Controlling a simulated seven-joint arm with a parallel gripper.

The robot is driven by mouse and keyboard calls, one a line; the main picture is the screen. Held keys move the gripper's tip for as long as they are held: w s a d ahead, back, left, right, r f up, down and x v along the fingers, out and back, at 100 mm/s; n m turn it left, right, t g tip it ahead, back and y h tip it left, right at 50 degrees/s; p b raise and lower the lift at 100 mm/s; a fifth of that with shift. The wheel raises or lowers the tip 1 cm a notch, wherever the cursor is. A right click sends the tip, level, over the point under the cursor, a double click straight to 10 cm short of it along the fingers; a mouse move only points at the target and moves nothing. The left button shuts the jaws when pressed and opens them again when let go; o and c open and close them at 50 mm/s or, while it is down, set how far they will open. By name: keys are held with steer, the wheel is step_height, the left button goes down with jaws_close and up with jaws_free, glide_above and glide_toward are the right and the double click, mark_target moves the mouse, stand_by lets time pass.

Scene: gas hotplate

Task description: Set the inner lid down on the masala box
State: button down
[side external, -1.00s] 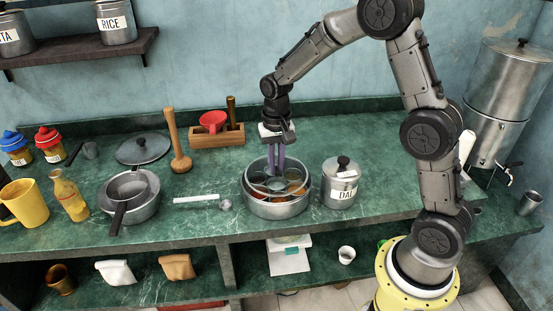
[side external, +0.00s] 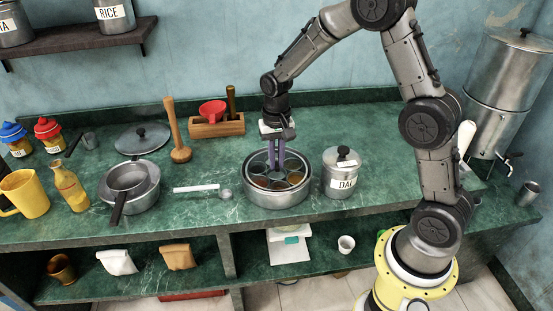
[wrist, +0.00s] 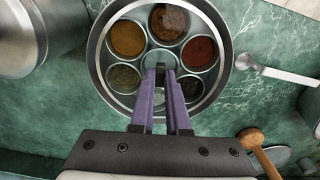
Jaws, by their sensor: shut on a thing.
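The masala box (side external: 277,200) is a round steel box on the green counter. In the wrist view its rim (wrist: 98,68) surrounds several round cups of brown, red, yellow and dark spices. My gripper (side external: 277,166) points down over the middle of the box. Its purple fingers are shut on a small grey piece (wrist: 160,66), which looks like the knob of the inner lid. The lid's disc is hard to make out; the cups show clearly around the fingers. I cannot tell whether the lid touches the box.
The DAL canister (side external: 341,176) stands close to the right of the box. A ladle (side external: 205,188) lies to its left, with nested pans (side external: 130,188) farther left. A wooden rack (side external: 216,125) and a wooden masher (side external: 177,135) stand behind. The counter in front of the box is narrow.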

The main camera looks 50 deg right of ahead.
steer(key=shift+f, duration=0.3)
stand_by(0.5)
steer(key=c, duration=0.8)
jaws_free()
steer(key=shift+r, duration=3)
